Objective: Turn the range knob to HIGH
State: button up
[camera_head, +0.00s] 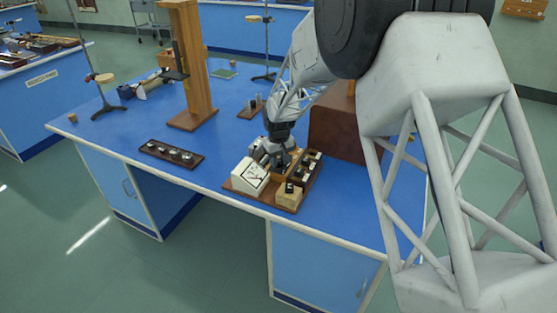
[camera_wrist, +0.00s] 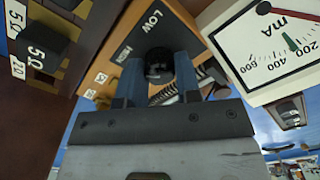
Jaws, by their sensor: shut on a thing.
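The panel carries the labels LOW (camera_wrist: 152,20) and HIGH (camera_wrist: 123,55). My gripper (camera_wrist: 159,76) is shut on the knob, with one blue-grey finger on each side of it. Which label the knob points to cannot be told, as it is dark and partly hidden by the fingers. In the head view my gripper (camera_head: 279,156) is low over the apparatus board (camera_head: 232,186), and the knob is hidden.
A white mA meter (camera_head: 250,172) stands close beside my gripper; it also shows in the wrist view (camera_wrist: 268,42). Black 5 Ω blocks (camera_wrist: 42,42) are on the other side. A brown box (camera_head: 340,130) stands behind. A dark tray (camera_head: 171,154) lies left, with clear blue bench between.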

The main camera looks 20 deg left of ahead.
jog(key=o, duration=0.9)
jog(key=shift+o, duration=0.2)
jog(key=shift+m, duration=0.4)
